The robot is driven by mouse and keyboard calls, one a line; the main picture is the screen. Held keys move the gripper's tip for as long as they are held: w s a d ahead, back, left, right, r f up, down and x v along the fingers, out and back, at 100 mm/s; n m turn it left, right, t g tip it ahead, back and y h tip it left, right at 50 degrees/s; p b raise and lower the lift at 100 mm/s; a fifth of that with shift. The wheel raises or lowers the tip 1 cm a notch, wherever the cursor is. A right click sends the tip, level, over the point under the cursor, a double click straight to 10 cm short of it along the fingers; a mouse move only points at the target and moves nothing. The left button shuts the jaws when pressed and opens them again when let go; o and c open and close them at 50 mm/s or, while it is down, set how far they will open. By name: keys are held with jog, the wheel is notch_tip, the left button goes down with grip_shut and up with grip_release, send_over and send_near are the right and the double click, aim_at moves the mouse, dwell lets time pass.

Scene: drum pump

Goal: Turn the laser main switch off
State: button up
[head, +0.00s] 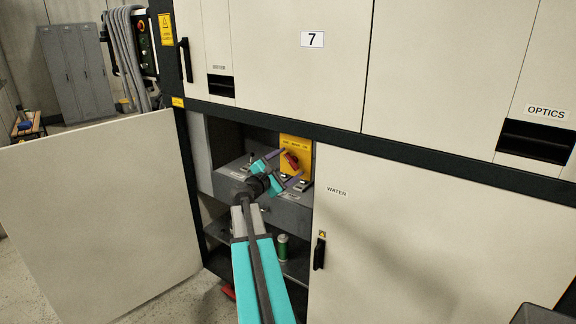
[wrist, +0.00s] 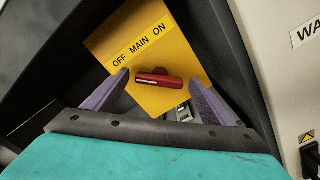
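The main switch is a red handle (head: 291,160) on a yellow plate (head: 287,143) inside the open lower cabinet. In the wrist view the red handle (wrist: 159,77) lies slantwise to the black label OFF MAIN ON on the yellow plate (wrist: 185,55). I cannot tell for sure which word it points at. My gripper (head: 292,164) is in front of the plate. It is open in the wrist view (wrist: 158,79), with one purple finger at each end of the handle. I cannot tell whether the fingers touch it.
The cabinet's left door (head: 95,215) stands wide open. The WATER door (head: 420,235) on the right is shut. A dark beam (head: 350,143) runs above the opening. Below the switch panel, a green canister (head: 282,246) stands on a shelf.

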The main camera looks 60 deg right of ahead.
jog(key=a+b, duration=0.3)
jog(key=a, duration=1)
jog(key=shift+w+a, duration=0.25)
jog(key=shift+a, duration=0.15)
jog(key=shift+w, duration=0.1)
